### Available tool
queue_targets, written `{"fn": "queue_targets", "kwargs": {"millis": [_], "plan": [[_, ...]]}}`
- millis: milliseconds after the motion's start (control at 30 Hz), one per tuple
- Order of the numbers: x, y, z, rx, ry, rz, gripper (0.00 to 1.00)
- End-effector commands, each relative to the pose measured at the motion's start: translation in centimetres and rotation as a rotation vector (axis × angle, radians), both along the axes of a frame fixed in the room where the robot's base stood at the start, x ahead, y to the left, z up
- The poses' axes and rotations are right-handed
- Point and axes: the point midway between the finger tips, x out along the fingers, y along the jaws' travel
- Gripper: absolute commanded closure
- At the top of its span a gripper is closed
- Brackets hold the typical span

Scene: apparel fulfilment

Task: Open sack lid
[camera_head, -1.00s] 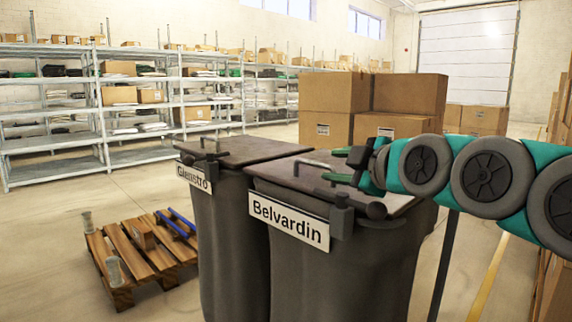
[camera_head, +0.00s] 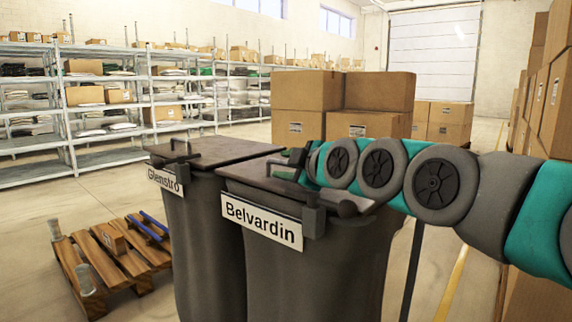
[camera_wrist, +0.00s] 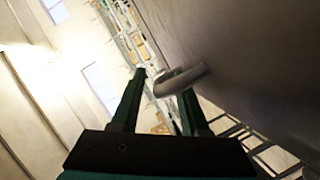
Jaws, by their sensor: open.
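Two dark grey bins with flat brownish lids stand side by side; I see no cloth sack. The nearer bin (camera_head: 265,265) has a white label (camera_head: 262,222) reading "Belvardin" and a lid (camera_head: 240,172). The other bin (camera_head: 205,235) is labelled "Glenstro" (camera_head: 165,181), and its lid (camera_head: 215,150) is shut. My gripper (camera_head: 287,166) is at the Belvardin lid, which looks shut. In the wrist view, my gripper (camera_wrist: 163,88) is open, with a grey loop handle (camera_wrist: 183,79) at its right finger. The loop reaches into the gap between the fingers. Whether it touches a finger I cannot tell.
A wooden pallet (camera_head: 118,262) lies on the floor at left. Stacked cartons (camera_head: 375,92) stand behind the bins, and more boxes (camera_head: 553,105) line the right edge. Metal shelving (camera_head: 110,105) runs along the back wall. The floor left of the bins is partly clear.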

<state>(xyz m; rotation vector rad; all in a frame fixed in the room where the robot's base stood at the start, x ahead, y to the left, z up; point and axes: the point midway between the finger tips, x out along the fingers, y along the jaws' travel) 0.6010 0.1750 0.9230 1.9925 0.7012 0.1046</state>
Motion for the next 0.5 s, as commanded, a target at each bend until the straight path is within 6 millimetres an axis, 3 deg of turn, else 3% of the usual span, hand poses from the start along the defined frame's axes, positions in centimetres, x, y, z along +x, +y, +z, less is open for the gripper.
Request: {"fn": "queue_targets", "kwargs": {"millis": [100,500], "plan": [[-0.01,-0.01,0.01,0.000,0.000,0.000,0.55],[-0.01,-0.03,0.02,0.000,0.000,0.000,1.00]]}}
